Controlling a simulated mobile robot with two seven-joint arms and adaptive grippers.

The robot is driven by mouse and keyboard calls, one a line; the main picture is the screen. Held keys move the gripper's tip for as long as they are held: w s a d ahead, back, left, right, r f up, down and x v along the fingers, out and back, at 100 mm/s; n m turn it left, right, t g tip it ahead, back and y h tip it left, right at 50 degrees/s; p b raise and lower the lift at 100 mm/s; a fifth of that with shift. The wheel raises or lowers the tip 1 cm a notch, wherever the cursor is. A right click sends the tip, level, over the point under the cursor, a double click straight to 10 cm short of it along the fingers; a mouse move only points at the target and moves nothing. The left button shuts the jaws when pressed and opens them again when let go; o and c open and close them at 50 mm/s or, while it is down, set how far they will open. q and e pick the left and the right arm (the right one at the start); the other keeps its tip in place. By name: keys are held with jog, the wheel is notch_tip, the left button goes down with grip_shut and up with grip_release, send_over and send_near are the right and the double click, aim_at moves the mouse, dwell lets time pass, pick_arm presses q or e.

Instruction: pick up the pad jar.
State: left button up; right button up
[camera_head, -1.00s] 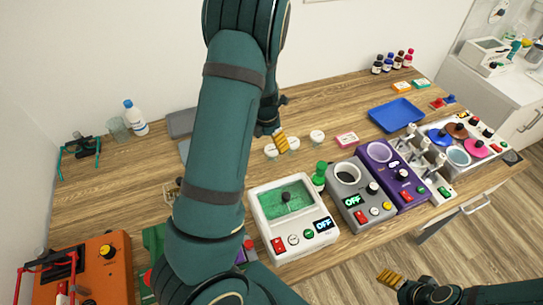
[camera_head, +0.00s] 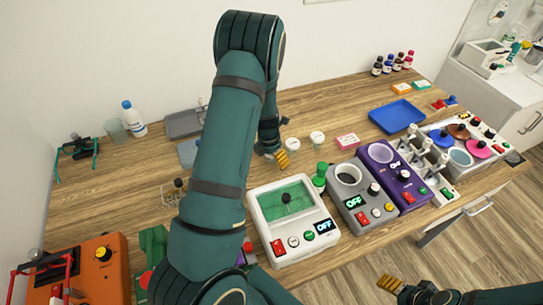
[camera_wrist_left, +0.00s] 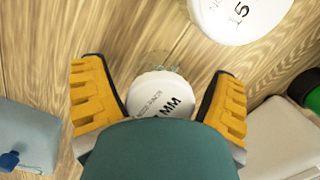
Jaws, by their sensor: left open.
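In the wrist view a small clear jar with a white lid (camera_wrist_left: 152,92) stands between the two yellow fingers of my left gripper (camera_wrist_left: 160,98). Its lid print is only partly readable, ending in "MM", so I cannot tell whether it is the pad jar. A second white-lidded jar (camera_wrist_left: 235,12) marked "15" is beyond it. In the head view two white-lidded jars, one left (camera_head: 292,142) and one right (camera_head: 317,138), stand right of my left gripper (camera_head: 275,157), which is open. My right gripper (camera_head: 390,284) is low at the right, its opening unclear.
A green-capped bottle (camera_head: 320,174) and a white device with a green screen (camera_head: 290,215) stand in front of the jars. Grey (camera_head: 352,190) and purple (camera_head: 392,175) devices are to the right. A blue tray (camera_head: 397,116) lies further back. Bare table lies behind the jars.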

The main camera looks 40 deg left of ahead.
pick_arm(q)
jog(key=c, duration=1.3)
jog(key=shift+r, duration=0.15)
